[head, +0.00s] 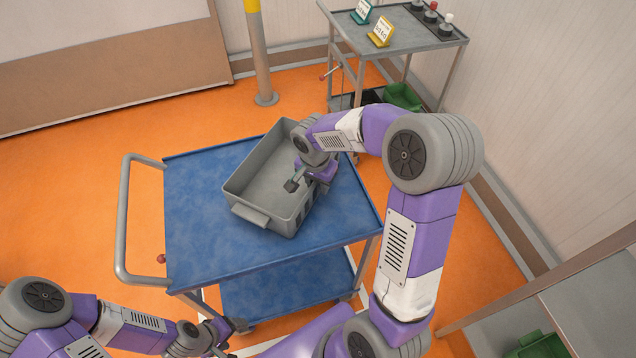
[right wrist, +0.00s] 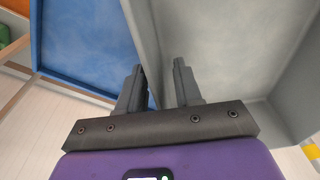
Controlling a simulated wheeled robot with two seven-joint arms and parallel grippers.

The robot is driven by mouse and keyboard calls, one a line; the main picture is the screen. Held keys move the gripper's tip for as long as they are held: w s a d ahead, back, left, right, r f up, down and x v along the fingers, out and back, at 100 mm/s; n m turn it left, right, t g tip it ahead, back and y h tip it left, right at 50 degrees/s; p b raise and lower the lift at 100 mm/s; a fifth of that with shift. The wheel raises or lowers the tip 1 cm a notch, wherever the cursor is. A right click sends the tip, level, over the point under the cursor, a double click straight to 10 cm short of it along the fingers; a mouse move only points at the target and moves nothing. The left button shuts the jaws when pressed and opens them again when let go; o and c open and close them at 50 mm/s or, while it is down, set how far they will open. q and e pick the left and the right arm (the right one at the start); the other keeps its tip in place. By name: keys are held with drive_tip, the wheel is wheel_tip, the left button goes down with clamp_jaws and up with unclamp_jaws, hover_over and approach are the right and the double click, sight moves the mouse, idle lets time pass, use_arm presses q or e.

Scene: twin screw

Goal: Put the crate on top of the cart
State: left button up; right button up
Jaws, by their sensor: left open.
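The grey crate (head: 258,216) sits on the blue top of the cart (head: 205,185), turned at an angle and empty as far as I see. My right gripper (head: 305,184) is at the crate's right side wall. In the right wrist view my right gripper (right wrist: 160,85) has one finger inside the crate (right wrist: 215,50) and one outside, shut on the wall. The cart's blue surface (right wrist: 85,45) shows beyond the outer finger. My left gripper (head: 238,335) is open and empty, low by the cart's near side, away from the crate.
The cart's grey handle (head: 122,220) stands at its left. A grey trolley (head: 408,35) with small signs and a green bin (head: 402,96) stands behind right. A post (head: 258,60) rises behind the cart. A shelf (head: 580,300) is at the lower right. Orange floor is free at left.

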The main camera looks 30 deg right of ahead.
drive_tip(key=r+p, duration=0.1)
drive_tip(key=r, duration=0.2)
drive_tip(key=r+p, duration=0.1)
drive_tip(key=r, duration=0.3)
drive_tip(key=a+r, duration=0.1)
drive_tip(key=r, duration=0.3)
drive_tip(key=shift+s+a+r+p, duration=0.1)
drive_tip(key=shift+s+r+p, duration=0.05)
drive_tip(key=shift+s+p, duration=0.25)
use_arm(q)
wheel_tip(320, 180, up, 3)
drive_tip(key=shift+r, duration=0.1)
